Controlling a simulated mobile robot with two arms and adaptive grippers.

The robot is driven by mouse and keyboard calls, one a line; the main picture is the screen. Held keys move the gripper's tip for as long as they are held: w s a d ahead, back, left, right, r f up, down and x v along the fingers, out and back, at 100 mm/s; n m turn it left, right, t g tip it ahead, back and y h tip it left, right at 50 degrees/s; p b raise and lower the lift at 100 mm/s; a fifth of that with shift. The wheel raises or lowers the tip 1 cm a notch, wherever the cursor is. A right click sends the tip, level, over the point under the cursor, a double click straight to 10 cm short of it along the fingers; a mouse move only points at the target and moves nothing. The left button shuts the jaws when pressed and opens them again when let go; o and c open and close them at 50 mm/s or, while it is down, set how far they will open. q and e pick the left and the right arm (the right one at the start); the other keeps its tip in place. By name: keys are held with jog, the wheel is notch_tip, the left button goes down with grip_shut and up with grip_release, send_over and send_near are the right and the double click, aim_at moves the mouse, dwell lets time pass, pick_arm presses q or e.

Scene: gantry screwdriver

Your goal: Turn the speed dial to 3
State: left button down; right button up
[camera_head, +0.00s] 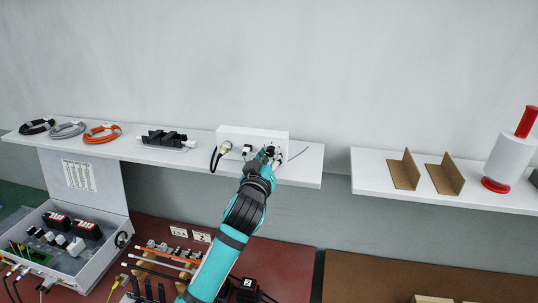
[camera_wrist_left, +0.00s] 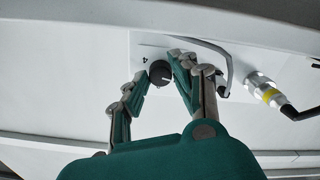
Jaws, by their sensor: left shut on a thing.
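The white controller box (camera_head: 235,134) stands on the wall shelf, with cables at its front. My left gripper (camera_head: 268,155) reaches up to the right part of its front and covers most of that area. In the left wrist view the black round speed dial (camera_wrist_left: 160,73) sits between the two fingers of my left gripper (camera_wrist_left: 157,70), which is shut on it. A numeral 4 is printed on the white panel (camera_wrist_left: 138,48) beside the dial. The dial's pointer and the other numerals cannot be made out. My right gripper is not in view.
A silver connector with a yellow band (camera_wrist_left: 262,88) and a grey cable (camera_wrist_left: 222,58) are close to the fingers. Coiled cables (camera_head: 101,133) and a black holder (camera_head: 165,139) are left on the shelf (camera_head: 305,168). An open case (camera_head: 85,245) stands below.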

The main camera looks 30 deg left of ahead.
pick_arm(q)
jog(key=m+p, duration=0.1)
jog(key=m, duration=0.2)
jog(key=shift+m, duration=0.4)
jog(key=m+p, duration=0.1)
jog(key=m, duration=0.2)
jog(key=shift+m, duration=0.4)
jog(key=m, duration=0.5)
jog(key=shift+a+p, duration=0.1)
jog(key=shift+p, duration=0.2)
jog(key=m, duration=0.7)
jog(key=shift+m, duration=0.3)
jog(key=m, duration=0.3)
jog(key=shift+m, duration=2.2)
